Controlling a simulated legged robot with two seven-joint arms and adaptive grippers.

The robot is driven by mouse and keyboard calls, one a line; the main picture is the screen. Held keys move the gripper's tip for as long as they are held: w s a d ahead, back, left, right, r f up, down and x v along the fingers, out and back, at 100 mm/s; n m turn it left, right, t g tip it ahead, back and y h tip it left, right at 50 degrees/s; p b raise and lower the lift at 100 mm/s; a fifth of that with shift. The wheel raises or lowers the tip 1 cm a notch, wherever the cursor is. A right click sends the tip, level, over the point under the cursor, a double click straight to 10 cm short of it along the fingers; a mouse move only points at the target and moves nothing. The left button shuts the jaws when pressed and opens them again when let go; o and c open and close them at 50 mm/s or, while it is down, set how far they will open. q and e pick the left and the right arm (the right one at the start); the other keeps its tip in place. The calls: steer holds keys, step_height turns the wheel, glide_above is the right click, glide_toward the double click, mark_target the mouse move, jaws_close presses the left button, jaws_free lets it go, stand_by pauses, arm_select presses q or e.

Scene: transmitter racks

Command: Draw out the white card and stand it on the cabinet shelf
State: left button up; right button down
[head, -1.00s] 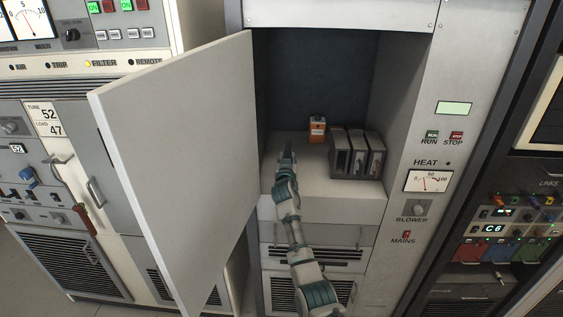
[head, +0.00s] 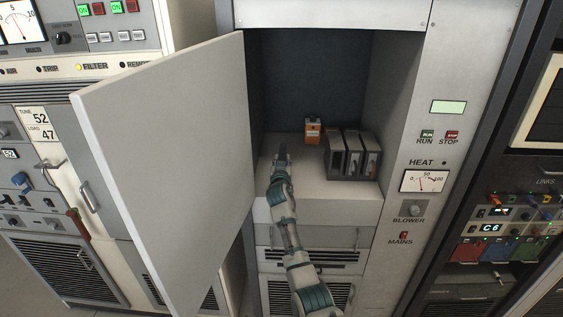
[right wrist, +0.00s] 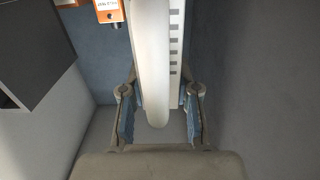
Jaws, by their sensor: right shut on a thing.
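My right gripper (head: 280,170) reaches into the open cabinet, over the left part of the cabinet shelf (head: 300,185). In the right wrist view the gripper (right wrist: 158,115) is shut on the white card (right wrist: 155,55), with a blue-padded finger on each side. The card has a rounded near edge and a row of dark slots along one side. In the head view I cannot make the card out clearly at the gripper. Whether its bottom touches the shelf I cannot tell. My left gripper is not in view.
A dark card rack (head: 352,172) with upright modules stands right of the gripper, and an orange box (head: 313,131) stands behind. The open cabinet door (head: 165,140) is close on the left. Bare shelf lies between gripper and rack.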

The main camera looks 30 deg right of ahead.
steer(key=shift+w+a+f+b, duration=0.1)
steer(key=shift+a+b, duration=0.05)
steer(key=shift+a, duration=0.5)
steer(key=shift+w+a+f+b, duration=0.1)
steer(key=shift+a+b, duration=0.05)
steer(key=shift+a, duration=0.45)
steer(key=shift+s+d, duration=0.1)
steer(key=shift+s, duration=0.05)
steer(key=c, duration=1.1)
jaws_free()
steer(key=shift+d+f, duration=0.1)
steer(key=shift+d, duration=0.2)
steer(key=o, duration=0.3)
steer(key=shift+d+f, duration=0.1)
steer(key=shift+d, duration=0.2)
steer(key=shift+o, duration=0.2)
steer(key=shift+s+d, duration=0.1)
steer(key=shift+s+a+f, duration=0.1)
steer(key=shift+a+f, duration=0.05)
steer(key=shift+a, duration=0.3)
steer(key=v, duration=1.1)
steer(key=shift+s, duration=0.25)
